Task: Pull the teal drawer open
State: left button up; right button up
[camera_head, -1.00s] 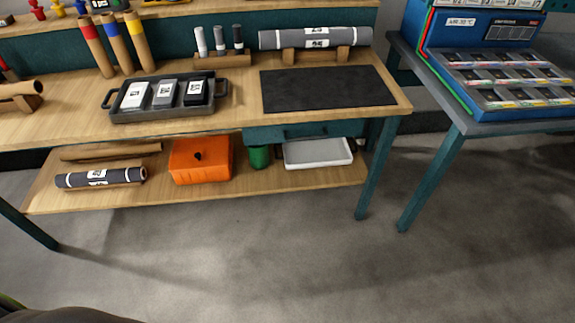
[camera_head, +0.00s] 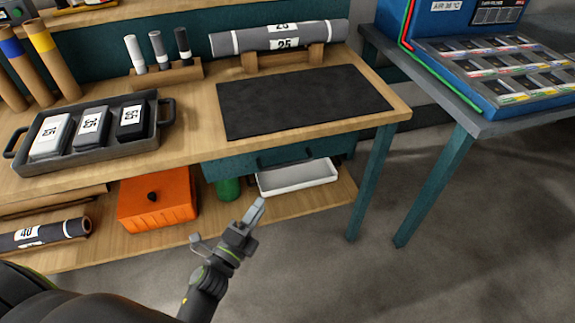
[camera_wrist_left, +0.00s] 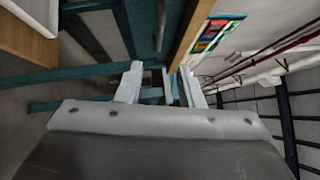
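The teal drawer (camera_head: 235,168) sits under the right part of the workbench top in the head view, with a dark bar handle (camera_head: 285,160) on its front. It looks closed. In the left wrist view a teal front (camera_wrist_left: 143,25) with a dark bar shows ahead, probably the drawer and its handle. My left gripper (camera_head: 257,209) is below and in front of the drawer, apart from the handle. The left wrist view shows its two fingers (camera_wrist_left: 160,85) spread with nothing held between them. My right gripper is in neither view.
The workbench (camera_head: 190,140) carries a dark tray (camera_head: 20,150), a black mat (camera_head: 300,100) and a roll (camera_head: 280,38). On the lower shelf are an orange box (camera_head: 157,200), a green container (camera_head: 228,189) and a white tray (camera_head: 298,177). Teal legs (camera_head: 372,185) stand right; floor in front is clear.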

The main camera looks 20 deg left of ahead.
aim_at(288, 163)
pick_arm(q)
jog(key=x, duration=1.5)
jog(key=shift+w, duration=0.45)
grip_shut()
